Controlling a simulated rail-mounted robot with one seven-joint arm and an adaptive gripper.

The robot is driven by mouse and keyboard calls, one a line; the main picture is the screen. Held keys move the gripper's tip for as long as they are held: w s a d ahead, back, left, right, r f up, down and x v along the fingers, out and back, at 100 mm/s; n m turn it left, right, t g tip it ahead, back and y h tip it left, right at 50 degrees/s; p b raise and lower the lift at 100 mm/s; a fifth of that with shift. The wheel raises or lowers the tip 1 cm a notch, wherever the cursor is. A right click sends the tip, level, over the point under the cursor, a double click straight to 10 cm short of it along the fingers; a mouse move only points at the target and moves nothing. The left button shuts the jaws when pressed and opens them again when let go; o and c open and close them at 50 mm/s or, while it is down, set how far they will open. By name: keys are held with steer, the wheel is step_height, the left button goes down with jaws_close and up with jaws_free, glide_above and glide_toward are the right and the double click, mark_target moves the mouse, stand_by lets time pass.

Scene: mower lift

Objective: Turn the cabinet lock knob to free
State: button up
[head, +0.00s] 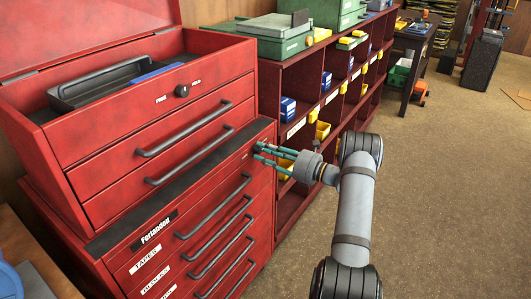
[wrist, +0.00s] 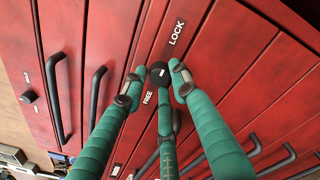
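The black lock knob (wrist: 158,72) sits on the lower red cabinet (head: 137,242), between the printed words FREE and LOCK. A small light mark shows on its face, but I cannot tell its exact direction. My gripper (head: 257,152) has green fingers reaching to the cabinet's upper right front. In the wrist view my gripper (wrist: 156,80) is open, with one fingertip on each side of the knob and a third finger below. Small gaps show beside the knob; contact is unclear.
The upper red chest (head: 95,143) has another black knob (head: 182,90), marked FREE and HOLD. Bar drawer handles (head: 215,205) stick out below my gripper. A red shelf unit (head: 297,152) with bins stands behind it. The floor (head: 450,190) to the right is clear.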

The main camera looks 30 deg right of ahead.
steer(key=c, duration=0.6)
jaws_close()
